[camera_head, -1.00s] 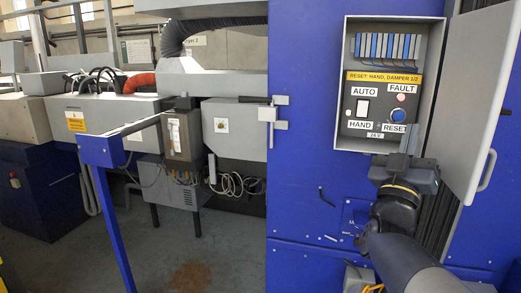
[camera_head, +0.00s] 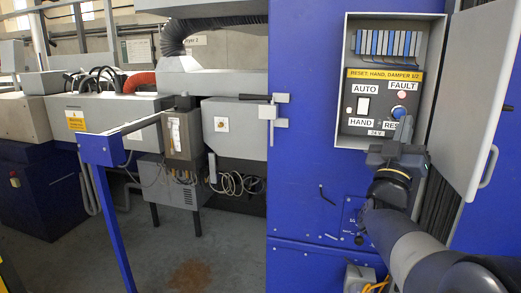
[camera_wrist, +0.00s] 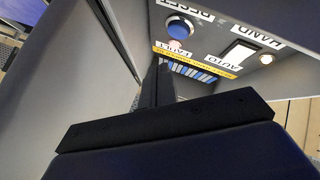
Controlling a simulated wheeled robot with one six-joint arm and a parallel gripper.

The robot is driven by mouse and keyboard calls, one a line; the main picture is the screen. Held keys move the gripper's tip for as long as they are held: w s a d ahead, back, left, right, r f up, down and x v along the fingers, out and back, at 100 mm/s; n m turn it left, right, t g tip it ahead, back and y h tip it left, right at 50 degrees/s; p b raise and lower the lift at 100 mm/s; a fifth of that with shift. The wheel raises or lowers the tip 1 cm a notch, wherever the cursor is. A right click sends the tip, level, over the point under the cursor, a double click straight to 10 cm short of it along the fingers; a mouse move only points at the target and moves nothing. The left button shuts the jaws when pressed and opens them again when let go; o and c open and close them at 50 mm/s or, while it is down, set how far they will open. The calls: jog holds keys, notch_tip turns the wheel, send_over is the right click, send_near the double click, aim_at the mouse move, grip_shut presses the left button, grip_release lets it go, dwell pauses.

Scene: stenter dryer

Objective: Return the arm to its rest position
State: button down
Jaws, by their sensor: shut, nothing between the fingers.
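My gripper (camera_head: 404,129) is in front of the lower part of the open control box (camera_head: 350,75), at the right of the head view. Its fingers are shut and empty, pointing up over part of the RESET label. The blue button (camera_head: 398,113) is just above the fingertips, and I cannot tell whether they touch. In the wrist view the shut fingers (camera_wrist: 157,80) point toward the box, with the blue button (camera_wrist: 178,29) above them and apart in the picture. My arm reaches up from the lower right of the head view.
The box door (camera_head: 479,95) stands open close to the right of my gripper. The white switch (camera_head: 363,107) is left of the blue button. A blue cabinet wall (camera_head: 305,180) is below and left.

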jog(key=b, duration=0.2)
jog(key=shift+s+a+f+b, duration=0.1)
jog(key=shift+s+f+b, duration=0.1)
jog(key=shift+f+b, duration=0.15)
jog(key=r+p, duration=0.1)
jog(key=p, duration=0.2)
jog(key=shift+w+r+p, duration=0.15)
jog(key=shift+w+p, duration=0.05)
jog(key=shift+p, duration=0.2)
jog(key=p, duration=0.3)
jog(key=shift+w+r, duration=0.15)
